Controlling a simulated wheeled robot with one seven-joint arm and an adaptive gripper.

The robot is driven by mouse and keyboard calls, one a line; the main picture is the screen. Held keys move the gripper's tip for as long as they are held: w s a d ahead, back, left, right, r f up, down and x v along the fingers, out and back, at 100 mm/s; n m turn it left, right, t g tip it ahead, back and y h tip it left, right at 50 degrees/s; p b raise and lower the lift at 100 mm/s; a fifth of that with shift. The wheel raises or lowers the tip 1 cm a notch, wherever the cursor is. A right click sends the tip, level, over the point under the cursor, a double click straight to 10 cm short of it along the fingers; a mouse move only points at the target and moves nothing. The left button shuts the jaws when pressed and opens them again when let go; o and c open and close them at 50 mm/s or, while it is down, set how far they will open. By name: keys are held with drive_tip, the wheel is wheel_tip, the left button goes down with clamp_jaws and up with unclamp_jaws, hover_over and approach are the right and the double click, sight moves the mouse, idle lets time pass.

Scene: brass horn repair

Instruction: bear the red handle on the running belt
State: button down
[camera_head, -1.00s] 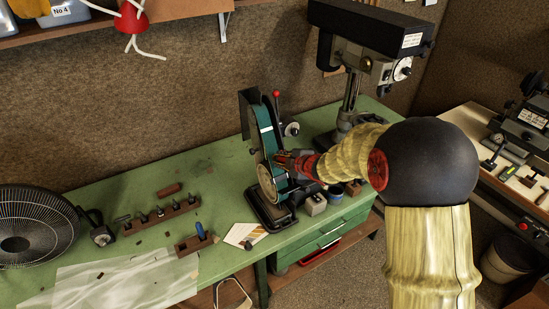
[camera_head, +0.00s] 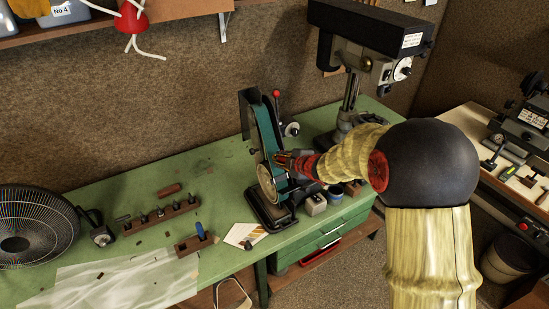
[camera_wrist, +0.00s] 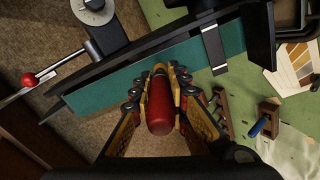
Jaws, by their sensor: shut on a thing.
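The red handle (camera_wrist: 160,108) is held between the two fingers of my gripper (camera_wrist: 161,92) in the wrist view. Its rounded end points toward the camera and its far end toward the teal belt (camera_wrist: 175,66). I cannot tell whether the far end touches the belt. In the head view, the belt (camera_head: 266,128) stands upright and tilted on the black-based grinder. My gripper (camera_head: 283,160) is at the belt's right side, low on its face. The handle is mostly hidden by the gripper there.
A lever with a red knob (camera_head: 276,93) rises behind the belt. A drill press (camera_head: 350,85) stands close at the right. A small grey block (camera_head: 315,204) and a dark blue cup (camera_head: 336,191) sit below my arm. Green bench (camera_head: 120,195) is partly clear at left.

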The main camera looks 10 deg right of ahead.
drive_tip(key=shift+r, duration=0.1)
drive_tip(key=shift+p+v, duration=1.6)
drive_tip(key=shift+v, duration=1.9)
drive_tip(key=shift+w, duration=0.15)
drive_tip(key=shift+b+x, duration=1)
drive_tip(key=shift+x, duration=0.9)
drive_tip(key=shift+w+a+f, duration=0.15)
drive_tip(key=shift+w+f, duration=0.25)
drive_tip(key=shift+b+x, duration=0.6)
drive_tip(key=shift+x, duration=0.4)
